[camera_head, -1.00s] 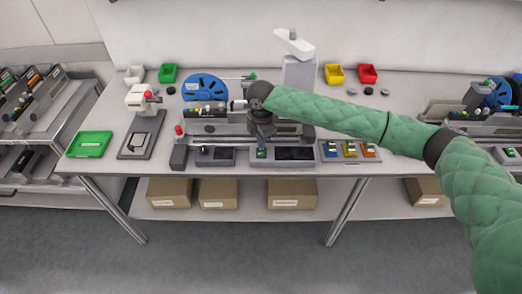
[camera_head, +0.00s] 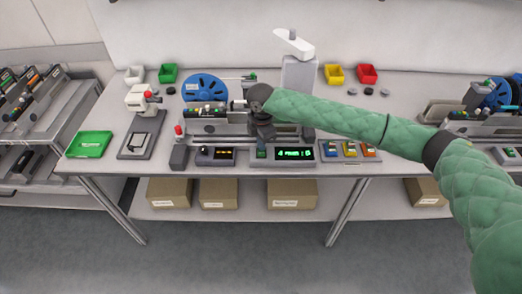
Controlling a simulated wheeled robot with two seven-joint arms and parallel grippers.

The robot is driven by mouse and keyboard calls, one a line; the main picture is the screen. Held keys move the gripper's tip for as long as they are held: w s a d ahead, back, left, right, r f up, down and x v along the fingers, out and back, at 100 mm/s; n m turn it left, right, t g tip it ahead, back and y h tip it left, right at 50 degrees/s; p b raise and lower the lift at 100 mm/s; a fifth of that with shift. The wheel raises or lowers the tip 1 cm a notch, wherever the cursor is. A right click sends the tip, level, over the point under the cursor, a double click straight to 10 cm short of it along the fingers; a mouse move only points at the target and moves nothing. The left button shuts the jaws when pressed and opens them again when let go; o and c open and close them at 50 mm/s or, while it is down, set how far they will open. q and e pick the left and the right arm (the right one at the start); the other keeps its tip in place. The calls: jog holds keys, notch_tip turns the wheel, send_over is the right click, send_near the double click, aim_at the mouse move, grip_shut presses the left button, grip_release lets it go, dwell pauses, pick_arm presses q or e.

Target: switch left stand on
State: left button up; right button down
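The left stand (camera_head: 205,128) is on the middle of the table, with a blue reel (camera_head: 205,88) behind it. Along its front are a small box with a lit amber display (camera_head: 216,154) and a wider box with a lit green display (camera_head: 294,153). A small switch (camera_head: 262,153) sits at the left end of the wider box. My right gripper (camera_head: 264,140) points down just above and behind this switch. Its fingertips are small and dark, so their opening and any contact cannot be told. My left gripper is not in view.
A second stand (camera_head: 480,122) is at the right edge. A white press (camera_head: 140,100) and a green tray (camera_head: 90,144) are on the left of the table. Coloured bins (camera_head: 367,73) line the back. A loaded trolley (camera_head: 40,120) stands at far left.

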jog(key=shift+r+p, duration=2.95)
jog(key=shift+r, duration=0.45)
